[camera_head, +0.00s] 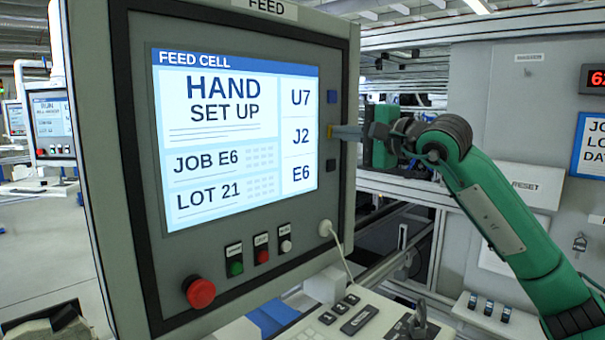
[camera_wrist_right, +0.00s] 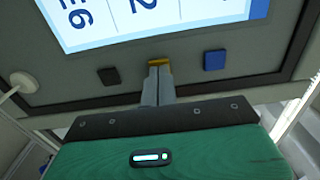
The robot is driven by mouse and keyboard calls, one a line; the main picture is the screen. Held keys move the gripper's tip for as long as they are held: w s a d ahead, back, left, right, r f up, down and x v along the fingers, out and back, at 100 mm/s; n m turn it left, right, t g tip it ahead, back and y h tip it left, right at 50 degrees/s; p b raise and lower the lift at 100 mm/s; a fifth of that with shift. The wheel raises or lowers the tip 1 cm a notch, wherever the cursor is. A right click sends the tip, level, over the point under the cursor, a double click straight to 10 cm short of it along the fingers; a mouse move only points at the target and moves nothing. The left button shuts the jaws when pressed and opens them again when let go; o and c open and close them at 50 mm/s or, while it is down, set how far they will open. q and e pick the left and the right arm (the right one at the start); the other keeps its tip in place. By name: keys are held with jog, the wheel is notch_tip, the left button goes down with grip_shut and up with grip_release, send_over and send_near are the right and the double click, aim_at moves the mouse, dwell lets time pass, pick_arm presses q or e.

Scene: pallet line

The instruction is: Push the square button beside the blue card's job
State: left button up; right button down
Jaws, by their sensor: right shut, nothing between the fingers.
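The FEED CELL screen (camera_head: 235,135) shows JOB E6 and LOT 21, with U7, J2 and E6 in its right column. Beside them are a blue square button (camera_head: 331,97) by U7, a yellow one (camera_head: 330,131) by J2 and a dark one (camera_head: 331,166) by E6. The wrist view shows the yellow (camera_wrist_right: 161,62), blue (camera_wrist_right: 214,60) and dark (camera_wrist_right: 107,76) buttons. My right gripper (camera_head: 336,132) is shut and empty, its tips at the yellow button; contact is unclear. The blue-edged card (camera_head: 590,148) is cut off; its job is unreadable. My left gripper is out of view.
Below the screen are a red stop knob (camera_head: 199,292) and small green (camera_head: 235,268), red (camera_head: 262,256) and white (camera_head: 286,246) buttons. A keyboard shelf (camera_head: 355,315) juts out under the panel. A grey wall with a RESET plate (camera_head: 524,186) stands at right.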

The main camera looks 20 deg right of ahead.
jog(key=shift+w+a, duration=0.1)
jog(key=shift+w, duration=0.15)
jog(key=shift+s, duration=0.1)
jog(key=b+v, duration=0.2)
jog(key=v, duration=0.2)
jog(key=shift+s, duration=0.35)
dwell(0.5)
dwell(0.4)
